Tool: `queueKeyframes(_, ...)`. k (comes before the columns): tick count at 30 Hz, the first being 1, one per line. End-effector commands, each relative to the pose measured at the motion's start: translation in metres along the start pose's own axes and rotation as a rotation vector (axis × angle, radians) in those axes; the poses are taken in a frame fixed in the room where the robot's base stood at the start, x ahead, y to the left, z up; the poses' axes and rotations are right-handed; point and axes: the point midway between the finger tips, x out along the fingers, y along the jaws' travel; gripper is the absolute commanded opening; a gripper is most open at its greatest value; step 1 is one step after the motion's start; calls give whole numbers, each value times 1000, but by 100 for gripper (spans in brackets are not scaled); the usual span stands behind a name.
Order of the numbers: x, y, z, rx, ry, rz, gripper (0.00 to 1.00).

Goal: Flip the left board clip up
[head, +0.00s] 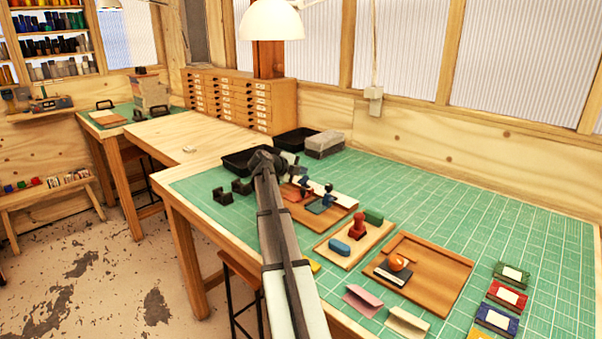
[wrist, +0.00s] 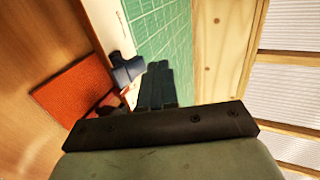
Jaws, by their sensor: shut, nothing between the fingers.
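A brown wooden board (head: 345,202) lies on the green mat just right of my arm. On it are small dark blue clip-like parts (head: 328,190), a blue flat piece and an orange-red piece, the latter partly hidden by my arm. In the wrist view a dark blue clip (wrist: 125,69) stands near a flat orange-red block (wrist: 72,90) on wood. My gripper (wrist: 158,72) is shut and empty, its dark fingers just right of the blue clip, with a narrow gap or light contact; I cannot tell which. In the head view, the fingertips are not clearly distinguishable. Which clip is the left one is unclear.
Right of the board are a small tray (head: 325,255) with blue, red and green pieces and a larger wooden tray (head: 450,268). Black bins (head: 240,162) and a grey box (head: 325,143) are behind.

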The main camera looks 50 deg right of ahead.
Motion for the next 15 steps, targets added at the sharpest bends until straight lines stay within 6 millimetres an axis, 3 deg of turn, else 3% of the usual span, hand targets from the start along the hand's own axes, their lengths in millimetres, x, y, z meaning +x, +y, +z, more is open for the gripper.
queueKeyframes(10,-2,-2,0,1,-1,0,0)
queueKeyframes(15,-15,-15,0,2,-2,-1,0)
